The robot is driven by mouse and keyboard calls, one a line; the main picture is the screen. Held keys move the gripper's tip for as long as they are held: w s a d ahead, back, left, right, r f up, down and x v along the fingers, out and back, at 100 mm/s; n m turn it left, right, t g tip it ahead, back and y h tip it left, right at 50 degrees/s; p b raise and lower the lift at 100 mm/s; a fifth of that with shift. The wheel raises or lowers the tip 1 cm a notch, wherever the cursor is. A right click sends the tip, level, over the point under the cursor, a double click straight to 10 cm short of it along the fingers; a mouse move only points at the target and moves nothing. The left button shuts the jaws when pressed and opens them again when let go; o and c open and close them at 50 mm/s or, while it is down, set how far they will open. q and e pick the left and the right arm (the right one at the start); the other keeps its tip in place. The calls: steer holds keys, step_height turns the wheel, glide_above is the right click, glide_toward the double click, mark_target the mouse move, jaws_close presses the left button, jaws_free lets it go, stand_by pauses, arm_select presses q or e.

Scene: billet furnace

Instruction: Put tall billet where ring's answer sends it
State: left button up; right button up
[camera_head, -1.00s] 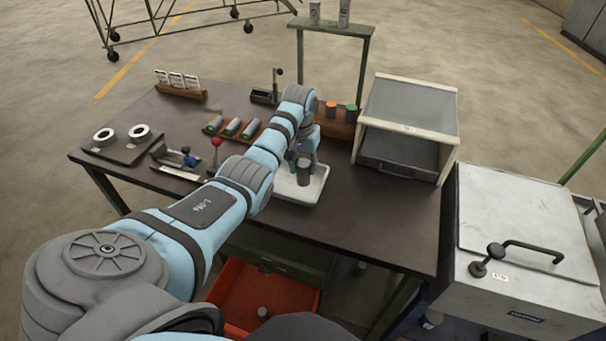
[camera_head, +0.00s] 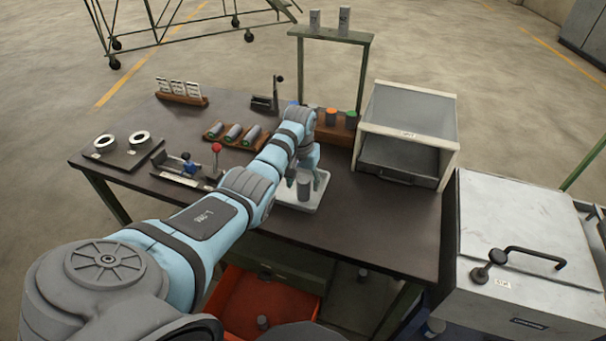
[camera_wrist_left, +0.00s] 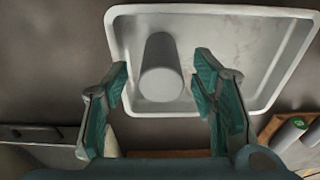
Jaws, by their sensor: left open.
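A plain grey cylindrical billet (camera_head: 304,189) stands upright in the white tray (camera_head: 285,203) near the table's front edge. In the left wrist view the billet (camera_wrist_left: 161,72) stands on the pale tray floor, with the tray rim (camera_wrist_left: 113,45) around it. My left gripper (camera_head: 304,176) is open above the tray. In the wrist view its two teal fingers (camera_wrist_left: 163,92) lie either side of the billet's near end, with visible gaps. My right gripper is not in view.
A cabinet (camera_head: 408,139) with an open front stands right of the tray. A wooden rack (camera_head: 236,141) holds several billets. A small lever fixture (camera_head: 184,168) is left of my arm. A stand (camera_head: 333,37) bears two grey blocks. A white furnace box (camera_head: 520,225) is far right.

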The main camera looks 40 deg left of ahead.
arm_select(q)
step_height(320, 180, up, 12)
steer(key=s+p, duration=0.1)
steer(key=p, duration=0.1)
steer(key=shift+s+d, duration=0.15)
steer(key=shift+d, duration=0.05)
steer(key=shift+f, duration=0.1)
